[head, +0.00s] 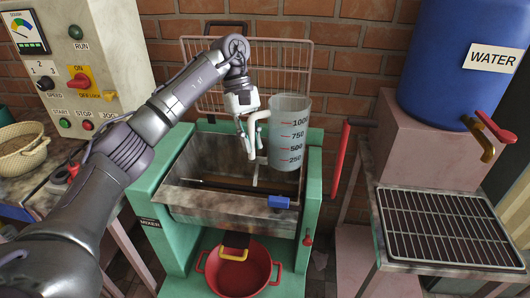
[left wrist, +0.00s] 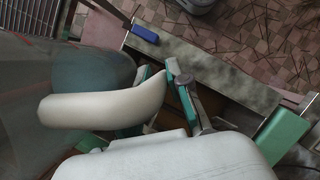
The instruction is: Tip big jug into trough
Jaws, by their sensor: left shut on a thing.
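The big jug (head: 288,140) is translucent grey with red volume marks. It is upright, above the right part of the trough in the head view. My left gripper (head: 249,148) is shut on its pale handle, at the jug's left side. The left wrist view shows the cream handle (left wrist: 105,108) curving beside the dark jug body (left wrist: 85,75). I cannot tell what the jug contains. The trough (head: 230,215) is a stained metal bin in a green frame marked MIXER, with a dark shaft inside. My right gripper is not in view.
A wire rack (head: 290,55) stands behind the trough at the wall. A red pot (head: 273,265) sits below the trough. A red lever (head: 340,160) rises at its right. A blue water barrel (head: 440,75) and a grated stand (head: 440,225) are right. A control box (head: 75,65) stands left.

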